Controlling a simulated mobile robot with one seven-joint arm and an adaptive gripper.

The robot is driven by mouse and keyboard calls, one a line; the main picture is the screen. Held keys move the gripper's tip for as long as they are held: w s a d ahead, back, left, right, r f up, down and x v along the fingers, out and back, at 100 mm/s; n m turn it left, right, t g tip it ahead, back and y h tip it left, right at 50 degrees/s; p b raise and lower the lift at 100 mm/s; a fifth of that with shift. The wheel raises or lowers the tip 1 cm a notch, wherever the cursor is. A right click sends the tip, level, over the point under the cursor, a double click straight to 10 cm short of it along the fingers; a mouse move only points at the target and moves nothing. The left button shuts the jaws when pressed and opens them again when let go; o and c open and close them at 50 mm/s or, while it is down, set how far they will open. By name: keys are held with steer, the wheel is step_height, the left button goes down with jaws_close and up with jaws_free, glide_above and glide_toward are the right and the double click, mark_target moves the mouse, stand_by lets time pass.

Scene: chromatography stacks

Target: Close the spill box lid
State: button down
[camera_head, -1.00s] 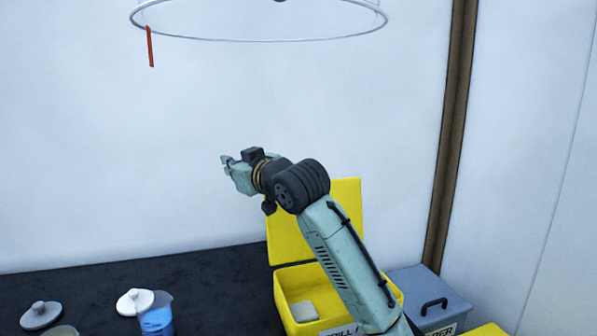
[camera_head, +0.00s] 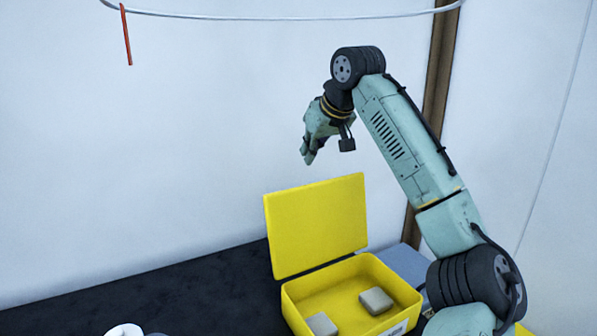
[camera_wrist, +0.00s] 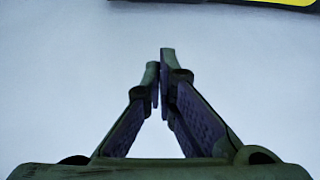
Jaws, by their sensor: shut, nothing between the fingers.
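The yellow spill box (camera_head: 399,284) stands on the dark bench at the lower right of the head view. Its yellow lid (camera_head: 316,226) is open and stands nearly upright at the back left edge. Two pale grey blocks lie inside, one (camera_head: 376,301) at the right and one (camera_head: 321,324) at the near left. My gripper (camera_head: 307,160) is above the lid, pointing down, apart from it. In the wrist view my gripper's fingers (camera_wrist: 160,62) are together with nothing between them. A yellow edge (camera_wrist: 309,3) shows at the top right there.
A grey box (camera_head: 402,259) stands just right of the spill box, partly hidden by my arm. A white round lid (camera_head: 124,330) shows at the bottom left. A white wall is behind.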

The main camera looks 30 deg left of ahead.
steer(key=p+x, duration=0.2)
steer(key=x, duration=0.8)
steer(key=s+d, duration=0.1)
steer(key=d, duration=0.1)
steer(key=s+d+p, duration=0.1)
steer(key=shift+d, duration=0.35)
steer(key=shift+s+d+r, duration=0.1)
